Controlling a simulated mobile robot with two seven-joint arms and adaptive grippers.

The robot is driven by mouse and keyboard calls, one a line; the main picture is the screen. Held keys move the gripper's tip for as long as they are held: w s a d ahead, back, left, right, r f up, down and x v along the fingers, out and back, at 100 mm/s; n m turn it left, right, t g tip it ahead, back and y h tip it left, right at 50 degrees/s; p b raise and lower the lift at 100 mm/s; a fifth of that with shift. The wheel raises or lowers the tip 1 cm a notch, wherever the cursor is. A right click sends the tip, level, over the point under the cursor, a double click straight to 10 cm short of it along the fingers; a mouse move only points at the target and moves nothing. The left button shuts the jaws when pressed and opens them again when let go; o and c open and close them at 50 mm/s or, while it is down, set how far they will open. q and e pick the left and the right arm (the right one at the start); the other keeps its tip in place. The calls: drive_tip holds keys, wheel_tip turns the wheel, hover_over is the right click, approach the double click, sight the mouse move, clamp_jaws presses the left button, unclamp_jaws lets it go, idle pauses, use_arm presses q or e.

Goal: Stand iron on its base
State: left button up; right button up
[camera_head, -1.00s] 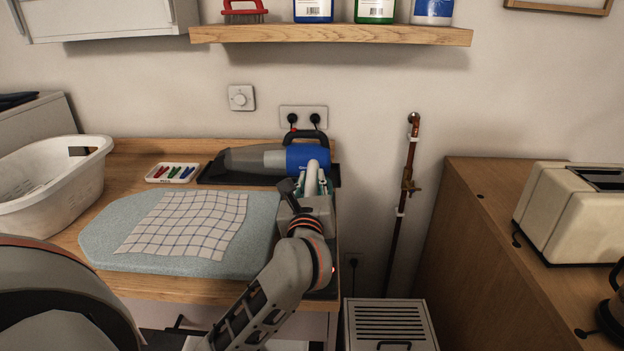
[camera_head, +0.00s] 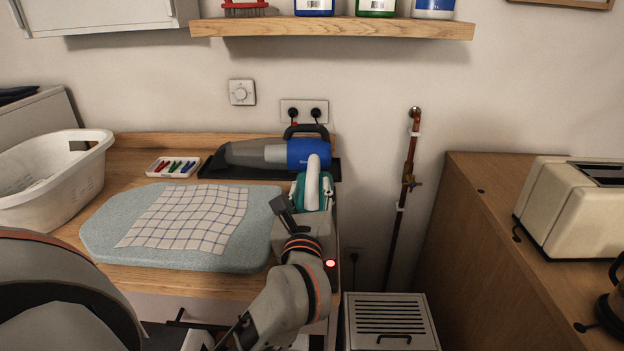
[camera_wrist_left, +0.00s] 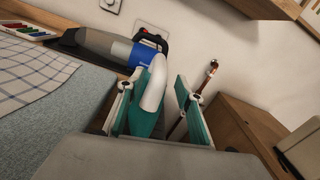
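The iron (camera_head: 313,183) has a white curved handle and a teal body, at the right end of the worktop, in front of the vacuum. In the left wrist view the iron (camera_wrist_left: 153,85) stands between the fingers, its white handle rising and bending over. My left gripper (camera_head: 312,203) reaches it from the front. In the wrist view the teal-edged fingers of this gripper (camera_wrist_left: 150,106) are spread on both sides of the iron, with a clear gap on the right; the left finger is close to it. The iron's underside is hidden.
A pale blue ironing pad (camera_head: 110,240) with a checked cloth (camera_head: 190,217) lies left of the iron. A blue-grey handheld vacuum (camera_head: 308,153) lies behind it. A white basket (camera_head: 50,195) stands far left. A pipe (camera_head: 409,165) and a toaster (camera_head: 575,205) are to the right.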

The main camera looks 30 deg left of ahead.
use_arm(q)
drive_tip(key=v, duration=0.5)
drive_tip(key=shift+s, duration=0.15)
drive_tip(key=shift+d+f, duration=0.1)
idle(0.3)
